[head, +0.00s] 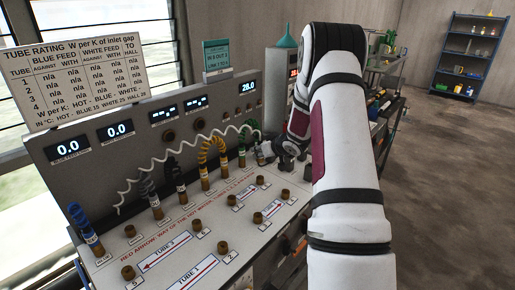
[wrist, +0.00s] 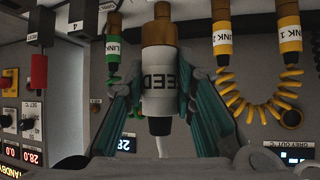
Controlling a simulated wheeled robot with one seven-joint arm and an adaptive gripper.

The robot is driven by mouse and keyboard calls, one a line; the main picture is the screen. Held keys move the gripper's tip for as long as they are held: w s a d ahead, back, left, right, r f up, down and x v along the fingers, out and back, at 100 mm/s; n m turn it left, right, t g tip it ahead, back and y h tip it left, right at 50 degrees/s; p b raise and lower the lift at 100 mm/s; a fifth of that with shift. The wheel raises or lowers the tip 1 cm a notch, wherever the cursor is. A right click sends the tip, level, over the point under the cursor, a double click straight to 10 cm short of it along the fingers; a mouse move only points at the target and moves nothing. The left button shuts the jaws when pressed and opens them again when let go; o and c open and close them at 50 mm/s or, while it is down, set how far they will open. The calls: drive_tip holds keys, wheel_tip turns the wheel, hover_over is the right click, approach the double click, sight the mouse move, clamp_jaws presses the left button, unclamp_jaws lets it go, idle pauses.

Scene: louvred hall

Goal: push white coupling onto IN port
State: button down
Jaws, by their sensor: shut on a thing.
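The white coupling (wrist: 159,88) has a white sleeve lettered "FEED" and a black end. My gripper (wrist: 158,95) is shut around its sleeve, one teal finger on each side. A brass piece (wrist: 158,31) lies in line with the coupling and meets its sleeve; I cannot tell whether it is the port or how far the coupling is pushed on. In the head view, my gripper (head: 283,152) is low at the right end of the row of fittings, and the coupling is mostly hidden there. No IN label is readable.
A green link coupling (wrist: 113,46) and yellow link couplings (wrist: 221,38) stand close by, with coiled yellow hoses. A white coiled hose (head: 155,163) runs along the panel. Several bare brass ports (head: 221,248) stand on the sloped board (head: 206,232). A rating sign (head: 84,80) stands behind.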

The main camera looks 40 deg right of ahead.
sight(261, 161)
wheel_tip(261, 161, down, 4)
drive_tip(key=shift+w+f+b, duration=0.1)
drive_tip(key=shift+b, duration=1.15)
drive_tip(key=shift+r, duration=0.3)
drive_tip(key=shift+s+f+p, duration=0.2)
drive_tip(key=shift+f+p, duration=0.05)
drive_tip(key=shift+p, duration=0.05)
drive_tip(key=shift+f, duration=0.55)
drive_tip(key=shift+f+b, duration=0.3)
drive_tip(key=shift+f, duration=0.9)
drive_tip(key=c, duration=1.2)
unclamp_jaws()
drive_tip(key=shift+c, duration=0.2)
